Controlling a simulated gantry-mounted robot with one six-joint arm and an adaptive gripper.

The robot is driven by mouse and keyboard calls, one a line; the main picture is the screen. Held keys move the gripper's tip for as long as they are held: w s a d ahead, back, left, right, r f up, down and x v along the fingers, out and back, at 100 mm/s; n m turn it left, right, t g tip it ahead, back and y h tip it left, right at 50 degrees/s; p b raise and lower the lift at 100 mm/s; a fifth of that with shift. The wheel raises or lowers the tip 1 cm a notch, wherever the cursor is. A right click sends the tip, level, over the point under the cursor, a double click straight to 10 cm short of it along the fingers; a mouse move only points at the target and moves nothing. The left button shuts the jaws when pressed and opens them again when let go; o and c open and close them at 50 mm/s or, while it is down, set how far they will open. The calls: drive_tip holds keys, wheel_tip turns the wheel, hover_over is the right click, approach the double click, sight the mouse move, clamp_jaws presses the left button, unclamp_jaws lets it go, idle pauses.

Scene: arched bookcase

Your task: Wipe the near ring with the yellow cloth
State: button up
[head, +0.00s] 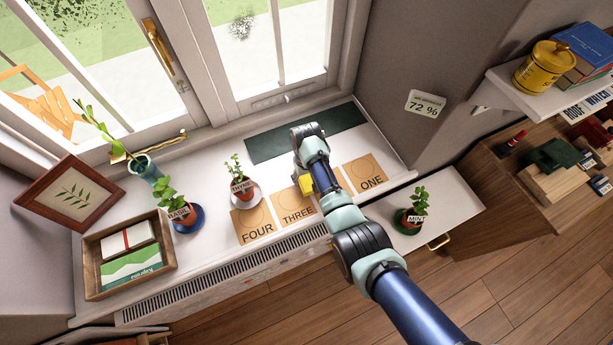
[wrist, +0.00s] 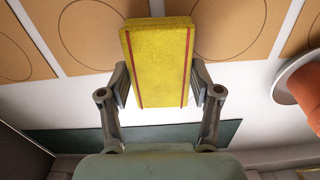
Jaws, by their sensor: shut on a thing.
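My gripper (wrist: 160,84) is shut on the yellow cloth (wrist: 158,65), a folded block with two thin red stripes, held between both fingers. In the head view the cloth (head: 305,184) shows as a small yellow patch beside my wrist, over the row of orange cards. The cards each bear a thin circle outline. FOUR (head: 252,224), THREE (head: 293,208) and ONE (head: 366,174) are readable; another card between THREE and ONE is mostly hidden by my arm. In the wrist view the cloth covers the gap between two cards. I cannot tell whether it touches the surface, and no separate stain ring is clear.
A thyme pot (head: 240,187) on a saucer stands left of the cards, a basil pot (head: 182,215) farther left. A dark green mat (head: 270,143) lies behind. A mint pot (head: 409,220) stands right, a wooden tray (head: 170,255) at far left.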

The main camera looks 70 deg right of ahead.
drive_tip(key=shift+f, duration=0.4)
drive_tip(key=shift+w+d+f+b, duration=0.25)
drive_tip(key=shift+w+d+b, duration=0.2)
drive_tip(key=shift+b, duration=0.75)
drive_tip(key=b, duration=0.1)
drive_tip(key=w+d+b, duration=0.1)
drive_tip(key=shift+w+d+b, duration=0.2)
drive_tip(key=shift+w+b, duration=0.05)
drive_tip(key=shift+b, duration=0.1)
drive_tip(key=shift+w+d+r+b, duration=0.3)
drive_tip(key=shift+w+r, duration=0.05)
drive_tip(key=shift+w+d+f+b, duration=0.3)
drive_tip(key=shift+b, duration=0.75)
drive_tip(key=w+d+b, duration=0.2)
drive_tip(key=b, duration=0.3)
drive_tip(key=shift+f, duration=0.1)
drive_tip(key=shift+w+d+r+b, duration=0.1)
drive_tip(key=shift+w+r+b, duration=0.1)
drive_tip(key=shift+b, duration=0.25)
